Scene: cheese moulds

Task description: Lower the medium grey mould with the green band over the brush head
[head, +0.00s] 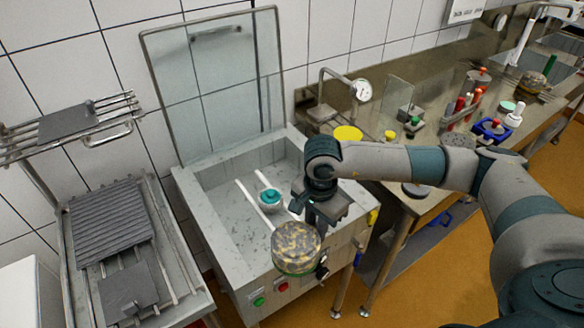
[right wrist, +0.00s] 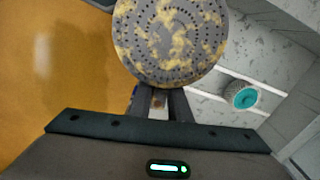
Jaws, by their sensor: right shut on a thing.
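The medium grey mould (head: 296,243) is speckled with yellow residue and has a green band near its lower edge. My right gripper (head: 312,218) is shut on its side and holds it up at the basin's front edge. In the right wrist view the mould's round perforated face (right wrist: 172,40) is beyond the fingers (right wrist: 160,100). The teal brush head (head: 270,196) stands inside the basin, behind and left of the mould in the head view. It also shows in the right wrist view (right wrist: 243,95), apart from the mould. My left gripper is out of view.
The grey wash basin (head: 207,218) has a raised clear lid (head: 215,75) behind it and pale rails inside. A rack with ridged grey plates (head: 110,222) stands at left. A steel counter (head: 440,95) with a gauge, bottles and small items lies at right.

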